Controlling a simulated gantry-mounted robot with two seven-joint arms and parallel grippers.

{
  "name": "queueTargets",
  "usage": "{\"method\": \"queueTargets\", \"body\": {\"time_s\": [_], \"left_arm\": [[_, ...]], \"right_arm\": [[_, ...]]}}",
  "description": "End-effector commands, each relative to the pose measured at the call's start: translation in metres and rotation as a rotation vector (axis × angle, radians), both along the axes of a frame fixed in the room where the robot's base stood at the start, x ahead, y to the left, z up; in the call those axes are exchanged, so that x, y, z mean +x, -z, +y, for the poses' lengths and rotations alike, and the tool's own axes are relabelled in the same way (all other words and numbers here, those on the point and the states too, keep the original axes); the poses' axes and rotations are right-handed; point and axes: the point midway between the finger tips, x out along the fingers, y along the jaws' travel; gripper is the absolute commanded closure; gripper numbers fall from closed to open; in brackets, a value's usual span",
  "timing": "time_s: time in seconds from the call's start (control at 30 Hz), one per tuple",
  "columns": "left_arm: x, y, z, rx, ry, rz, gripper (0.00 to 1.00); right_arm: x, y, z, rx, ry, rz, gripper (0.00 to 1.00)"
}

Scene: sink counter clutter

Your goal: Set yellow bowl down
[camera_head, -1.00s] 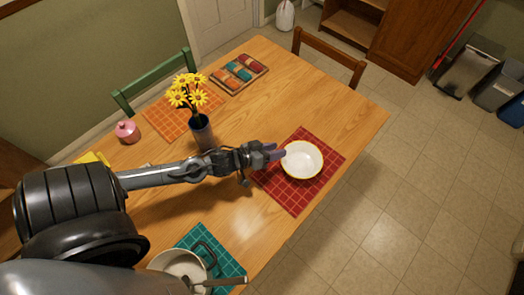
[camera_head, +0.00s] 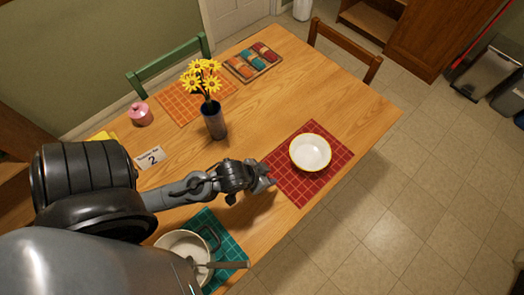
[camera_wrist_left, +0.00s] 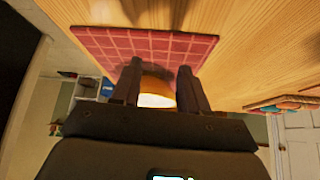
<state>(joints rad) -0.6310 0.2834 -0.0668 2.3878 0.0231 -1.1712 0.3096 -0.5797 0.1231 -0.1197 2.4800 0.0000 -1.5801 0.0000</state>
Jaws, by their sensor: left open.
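The yellow bowl (camera_head: 310,152), white inside with a yellow rim, sits upright on the red checkered placemat (camera_head: 293,192) near the table's right edge. My left gripper (camera_head: 271,181) is open and empty at the placemat's left edge, apart from the bowl. In the left wrist view the bowl (camera_wrist_left: 156,92) shows beyond and between the two open fingers (camera_wrist_left: 158,84), with the red placemat (camera_wrist_left: 110,42) around it. My right gripper is not in view.
A dark vase (camera_head: 214,122) of yellow flowers stands mid-table. A white pot (camera_head: 185,246) with a utensil is on a teal placemat (camera_head: 228,247) at the front. Bare wood lies behind the red placemat.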

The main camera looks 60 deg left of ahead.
Motion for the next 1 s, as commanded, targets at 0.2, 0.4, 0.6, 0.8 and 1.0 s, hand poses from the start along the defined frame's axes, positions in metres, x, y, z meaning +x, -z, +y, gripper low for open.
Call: {"method": "queueTargets", "body": {"time_s": [0.2,0.4,0.6,0.8,1.0], "left_arm": [[-0.031,-0.014,-0.037,0.027,0.157,0.207,0.56],[-0.042,-0.019,-0.046,0.032,0.218,0.273,0.56],[-0.043,-0.019,-0.046,0.034,0.221,0.276,0.56],[-0.043,-0.024,-0.046,0.033,0.22,0.275,0.56],[-0.043,-0.051,-0.046,0.034,0.218,0.275,0.56]], "right_arm": [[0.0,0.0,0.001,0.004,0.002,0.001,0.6],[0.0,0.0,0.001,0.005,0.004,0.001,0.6],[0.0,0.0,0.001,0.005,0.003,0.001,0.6],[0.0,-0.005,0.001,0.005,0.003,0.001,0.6],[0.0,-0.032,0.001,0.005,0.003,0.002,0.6]]}}
